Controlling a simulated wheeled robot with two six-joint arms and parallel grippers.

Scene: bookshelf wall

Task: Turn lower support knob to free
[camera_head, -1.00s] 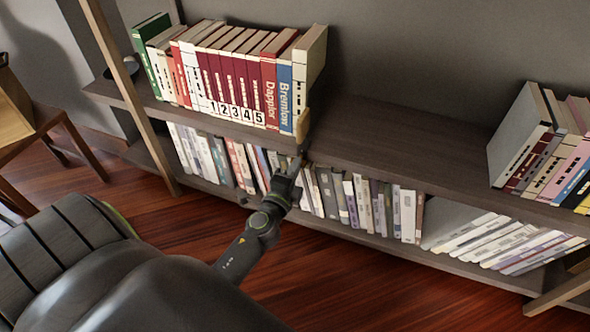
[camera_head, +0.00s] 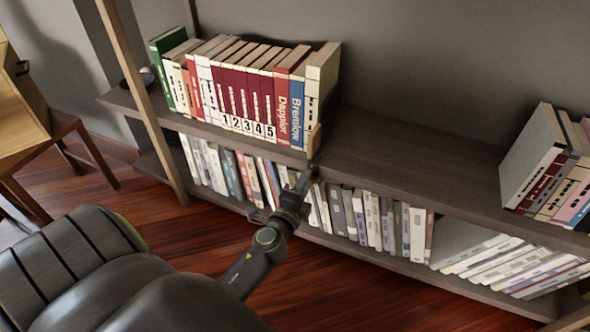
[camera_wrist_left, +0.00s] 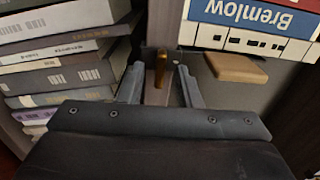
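A small orange-brown knob (camera_wrist_left: 161,66) stands upright at the shelf's edge in the left wrist view. My left gripper (camera_wrist_left: 162,84) is open, with one finger on each side of the knob; I cannot tell whether either finger touches it. A flat tan wooden piece (camera_wrist_left: 235,67) sits beside it, against the white book. In the head view this tan piece (camera_head: 314,141) is at the right end of the upper book row, and my left gripper (camera_head: 311,172) is just below it at the shelf's front edge. The small knob is not distinct there. My right gripper is not in view.
The upper shelf (camera_head: 420,165) is bare right of the numbered book row (camera_head: 245,95). More books (camera_head: 545,165) lean at its right end. The lower shelf holds upright books (camera_head: 375,215) close behind my gripper and slanted ones at right. A wooden chair (camera_head: 30,120) stands at left.

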